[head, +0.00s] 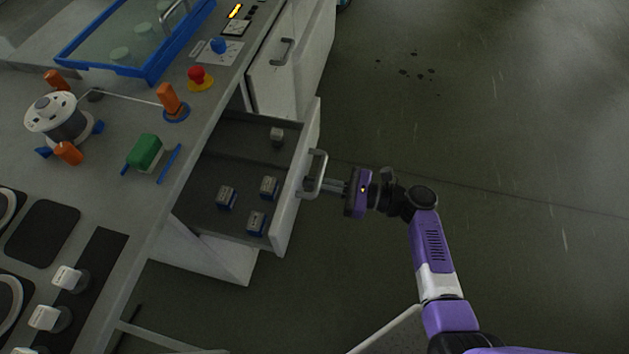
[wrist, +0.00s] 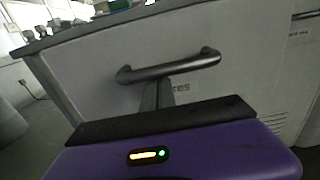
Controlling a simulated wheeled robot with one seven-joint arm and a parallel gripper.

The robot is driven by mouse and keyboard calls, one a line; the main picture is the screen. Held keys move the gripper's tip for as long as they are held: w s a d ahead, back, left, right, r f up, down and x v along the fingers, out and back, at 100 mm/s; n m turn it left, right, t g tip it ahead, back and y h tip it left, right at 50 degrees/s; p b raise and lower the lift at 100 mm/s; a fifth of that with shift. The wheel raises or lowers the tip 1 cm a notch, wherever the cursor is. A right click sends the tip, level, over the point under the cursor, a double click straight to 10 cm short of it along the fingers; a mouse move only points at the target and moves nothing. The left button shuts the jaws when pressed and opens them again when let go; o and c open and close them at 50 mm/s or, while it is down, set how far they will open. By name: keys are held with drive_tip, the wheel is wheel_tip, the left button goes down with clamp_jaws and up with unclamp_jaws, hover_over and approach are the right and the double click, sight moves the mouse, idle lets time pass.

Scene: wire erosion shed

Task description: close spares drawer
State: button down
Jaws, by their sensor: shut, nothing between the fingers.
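The spares drawer (head: 290,205) is pulled open below the bench, and its inside shows in the head view. Several small blue-and-grey blocks lie in it. Its front carries a bar handle (head: 317,173), which also shows in the wrist view (wrist: 170,68). Part of a label (wrist: 183,88) shows below the handle in the wrist view. My gripper (head: 325,185) is shut and empty, its fingertips at the handle on the outer side of the drawer front. I cannot tell whether the fingertips touch the handle or the front.
The bench top (head: 110,190) holds a wire spool (head: 57,118), a green block (head: 145,151), a red button (head: 197,74) and a blue-framed tank (head: 125,50). A closed cabinet front (head: 277,75) stands beyond the drawer. The floor to the right is clear.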

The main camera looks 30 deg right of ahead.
drive_tip(key=shift+w+a, duration=0.1)
drive_tip(key=shift+a, duration=0.05)
drive_tip(key=b, duration=0.4)
approach(242, 178)
drive_tip(key=w+a+r, duration=0.1)
drive_tip(key=w+a, duration=0.1)
drive_tip(key=w+a+r, duration=0.4)
drive_tip(key=w+a, duration=0.1)
drive_tip(key=shift+w+a+r, duration=0.1)
drive_tip(key=shift+w+a, duration=0.2)
drive_tip(key=shift+a, duration=0.05)
drive_tip(key=shift+w+r, duration=0.1)
drive_tip(key=shift+a+r, duration=0.1)
drive_tip(key=shift+a, duration=0.1)
